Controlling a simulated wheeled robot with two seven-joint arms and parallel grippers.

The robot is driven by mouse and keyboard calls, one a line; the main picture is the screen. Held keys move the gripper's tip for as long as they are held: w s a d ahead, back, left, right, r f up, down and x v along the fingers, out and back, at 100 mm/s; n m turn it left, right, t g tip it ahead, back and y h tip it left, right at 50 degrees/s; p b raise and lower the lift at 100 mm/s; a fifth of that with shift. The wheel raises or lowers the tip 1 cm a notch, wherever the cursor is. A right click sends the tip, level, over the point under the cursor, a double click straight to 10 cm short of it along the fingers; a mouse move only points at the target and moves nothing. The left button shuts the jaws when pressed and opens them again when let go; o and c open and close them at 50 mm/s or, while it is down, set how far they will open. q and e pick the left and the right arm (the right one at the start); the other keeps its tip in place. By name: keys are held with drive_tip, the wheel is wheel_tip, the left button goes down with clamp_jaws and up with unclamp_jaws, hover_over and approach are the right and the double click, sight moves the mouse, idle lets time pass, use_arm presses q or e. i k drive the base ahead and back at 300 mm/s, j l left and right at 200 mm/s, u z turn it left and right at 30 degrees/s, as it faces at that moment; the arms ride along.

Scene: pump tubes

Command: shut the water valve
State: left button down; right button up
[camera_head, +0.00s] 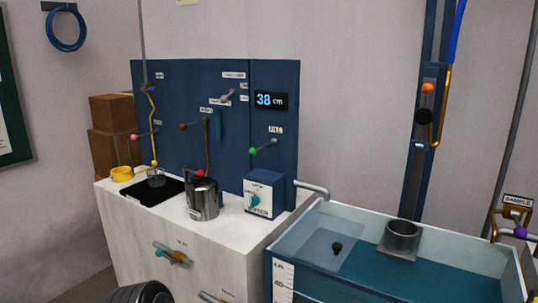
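A blue box (267,193) stands at the right end of the white counter. On its front is a teal knob (253,201) with small labels around it, too small to read surely. A grey spout (312,190) leaves the box and reaches over the tank (400,275), which holds blue-green water. Just above the box, a lever with a green ball (252,152) sits on the blue panel. I cannot tell for sure which of these is the water valve, or whether it is open. Neither of my grippers is in view.
The white counter (128,230) carries a metal pot (203,205), a black tray and a yellow ring (121,174). More handles are on its front (172,253). A display (270,100) reads 38 cm. A grey cup (401,236) stands in the tank beneath a blue column.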

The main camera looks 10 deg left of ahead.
sight(254, 200)
drive_tip(key=j, duration=0.85)
drive_tip(key=i+j, duration=0.1)
drive_tip(key=j, duration=0.8)
drive_tip(key=j+z, duration=0.15)
drive_tip(key=j, duration=0.25)
drive_tip(key=z, duration=1.15)
